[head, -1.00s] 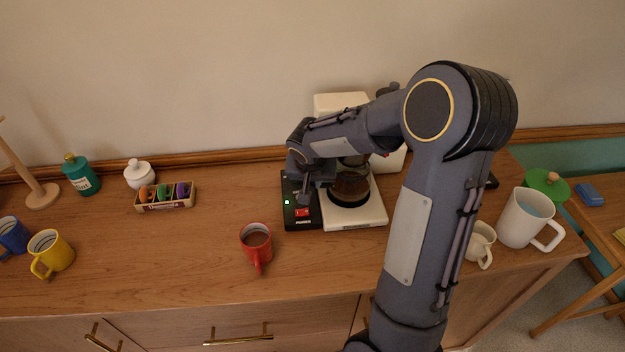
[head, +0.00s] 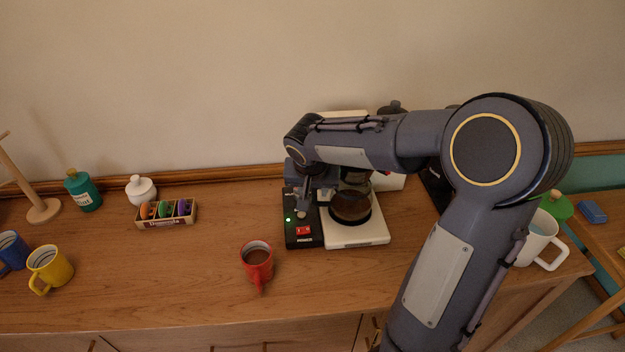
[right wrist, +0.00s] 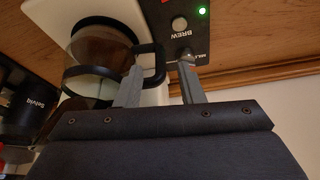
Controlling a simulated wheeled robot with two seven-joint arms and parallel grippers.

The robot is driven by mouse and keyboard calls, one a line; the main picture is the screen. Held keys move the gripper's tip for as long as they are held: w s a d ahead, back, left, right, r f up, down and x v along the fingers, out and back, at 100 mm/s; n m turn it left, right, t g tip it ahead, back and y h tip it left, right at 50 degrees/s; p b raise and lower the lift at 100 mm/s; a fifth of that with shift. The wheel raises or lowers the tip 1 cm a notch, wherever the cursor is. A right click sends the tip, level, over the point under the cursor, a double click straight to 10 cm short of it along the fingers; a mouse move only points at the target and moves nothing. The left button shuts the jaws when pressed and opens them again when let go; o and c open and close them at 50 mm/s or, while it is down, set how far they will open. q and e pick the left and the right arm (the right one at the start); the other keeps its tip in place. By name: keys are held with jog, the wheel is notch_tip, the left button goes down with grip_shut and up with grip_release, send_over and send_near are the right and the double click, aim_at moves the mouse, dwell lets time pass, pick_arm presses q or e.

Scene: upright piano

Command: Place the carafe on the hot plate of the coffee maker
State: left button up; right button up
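The glass carafe (head: 350,206) with dark coffee stands upright on the hot plate of the white and black coffee maker (head: 360,236). In the right wrist view the carafe (right wrist: 97,50) shows its black handle (right wrist: 160,66) pointing toward my gripper. My right gripper (right wrist: 162,64) is open, with one finger at the handle's loop and the other apart from it, near the black control panel (right wrist: 178,20). The handle's outer bar lies between the fingers. In the head view the right gripper (head: 308,197) is left of the carafe, partly hidden by its own wrist. My left gripper is not in view.
A caddy (head: 166,214), white jar (head: 141,190), teal bottle (head: 83,190), yellow mug (head: 50,268) and blue mug (head: 12,250) are at left. A white pitcher (head: 541,240) is at right. The counter's left middle is clear.

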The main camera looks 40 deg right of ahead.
jog(key=v, duration=0.5)
jog(key=s+a+f+n+t+y, duration=0.1)
jog(key=s+a+n+y, duration=0.2)
jog(key=s+a, duration=0.3)
jog(key=s+a+f+n+t+y, duration=0.1)
jog(key=s+a+n+y, duration=0.2)
jog(key=s, duration=1.1)
jog(key=a, duration=0.3)
jog(key=shift+s+a+f+y, duration=0.2)
jog(key=shift+a+f+y, duration=0.05)
jog(key=shift+a+y, duration=0.15)
